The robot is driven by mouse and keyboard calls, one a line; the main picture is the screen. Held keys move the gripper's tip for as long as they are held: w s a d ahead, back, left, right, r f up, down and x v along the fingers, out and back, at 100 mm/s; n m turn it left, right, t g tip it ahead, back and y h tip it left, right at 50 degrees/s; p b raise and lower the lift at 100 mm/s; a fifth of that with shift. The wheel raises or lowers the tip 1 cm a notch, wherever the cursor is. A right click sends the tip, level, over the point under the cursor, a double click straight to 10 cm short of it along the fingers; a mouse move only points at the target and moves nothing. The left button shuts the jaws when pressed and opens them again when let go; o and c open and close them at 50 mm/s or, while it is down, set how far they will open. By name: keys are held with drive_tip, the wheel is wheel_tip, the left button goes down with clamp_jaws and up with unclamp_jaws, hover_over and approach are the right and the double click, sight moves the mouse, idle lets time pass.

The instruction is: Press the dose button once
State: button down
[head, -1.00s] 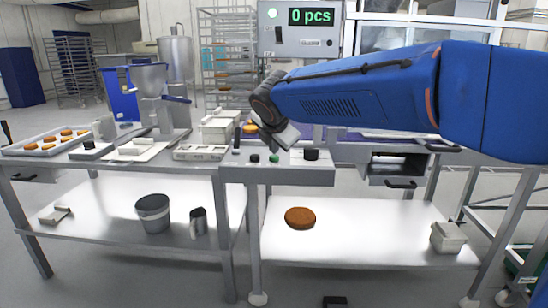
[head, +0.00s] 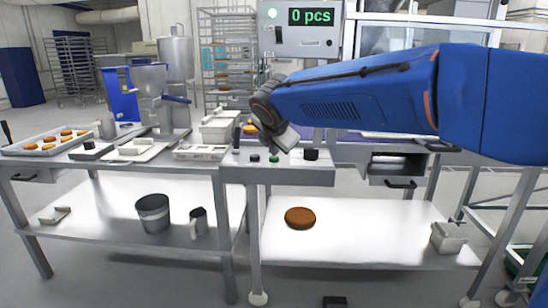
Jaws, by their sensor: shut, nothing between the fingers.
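A control panel (head: 300,174) forms the front of the right-hand steel table. On its top are a bright green button (head: 274,159), a darker green button (head: 255,158) and a black knob (head: 311,154). I cannot read any label, so which one is the dose button is not clear. My gripper (head: 283,140) hangs from the blue arm just above and behind the bright green button. Its fingertips are small and partly hidden, and I cannot tell whether it touches anything. It holds nothing that I can see. A display (head: 311,16) above reads "0 pcs".
A steel hopper machine (head: 155,95) and a tray of filled rounds (head: 47,143) stand on the left table. A white bin (head: 219,126) is left of my gripper. A brown round (head: 299,218) and a bucket (head: 153,214) are on the lower shelves.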

sight(274, 159)
drive_tip(key=shift+f, duration=0.25)
drive_tip(key=shift+r, duration=0.2)
idle(0.4)
drive_tip(key=shift+r, duration=0.8)
drive_tip(key=shift+r, duration=2.5)
